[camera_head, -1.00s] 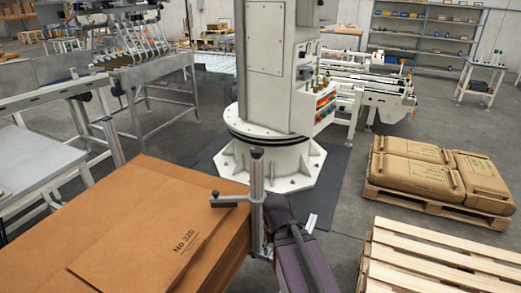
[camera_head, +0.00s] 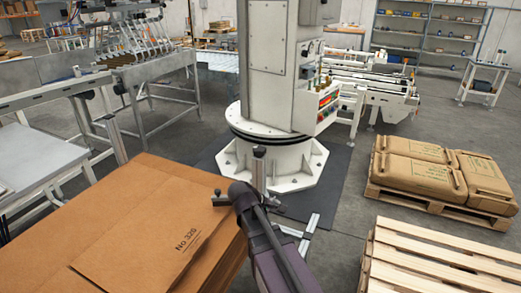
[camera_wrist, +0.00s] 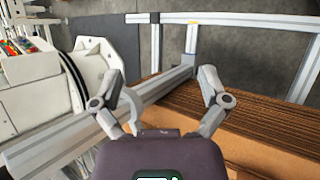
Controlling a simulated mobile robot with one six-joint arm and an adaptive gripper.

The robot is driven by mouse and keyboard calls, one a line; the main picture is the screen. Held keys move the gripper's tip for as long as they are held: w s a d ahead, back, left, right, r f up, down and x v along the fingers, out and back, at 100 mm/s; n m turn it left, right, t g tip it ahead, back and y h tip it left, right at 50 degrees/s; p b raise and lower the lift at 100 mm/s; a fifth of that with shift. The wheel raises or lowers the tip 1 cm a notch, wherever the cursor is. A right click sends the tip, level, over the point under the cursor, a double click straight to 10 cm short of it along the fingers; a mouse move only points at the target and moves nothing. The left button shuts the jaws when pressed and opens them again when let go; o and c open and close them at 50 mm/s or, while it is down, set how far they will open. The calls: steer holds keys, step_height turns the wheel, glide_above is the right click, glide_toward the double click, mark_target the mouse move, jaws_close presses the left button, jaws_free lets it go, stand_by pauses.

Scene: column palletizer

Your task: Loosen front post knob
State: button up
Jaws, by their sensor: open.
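The front post (camera_head: 259,163) is an upright grey metal post at the right corner of the cardboard stack (camera_head: 130,215). A small dark end of its side arm (camera_head: 217,193) shows over the cardboard; I cannot tell the knob itself apart. My dark arm covers the lower post and most of the side arm in the head view. In the wrist view my gripper (camera_wrist: 160,78) is open, its two grey fingers spread wide. Grey frame rails and uprights (camera_wrist: 192,42) show beyond the fingers. Nothing is clearly held between them.
The white machine column (camera_head: 275,80) stands on a round base behind the post. An empty wooden pallet (camera_head: 430,262) and a pallet of brown sacks (camera_head: 420,165) lie to the right. A second post (camera_head: 116,138) stands at the stack's far left.

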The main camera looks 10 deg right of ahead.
steer(key=w+a+r+n+t+h, duration=0.4)
steer(key=w+a+r+n+h, duration=0.1)
steer(key=w+r+n, duration=0.25)
steer(key=n+t+h, duration=0.2)
steer(key=n+t, duration=0.1)
steer(key=n, duration=0.4)
glide_toward(262, 147)
steer(key=s+a+f, duration=0.1)
steer(key=s+a, duration=0.1)
steer(key=a, duration=0.1)
steer(key=shift+a+f, duration=0.15)
steer(key=shift+w, duration=0.1)
steer(key=x, duration=1.3)
steer(key=shift+w+d+r, duration=0.2)
steer(key=shift+d+r, duration=0.15)
steer(key=shift+r, duration=0.05)
steer(key=c, duration=1)
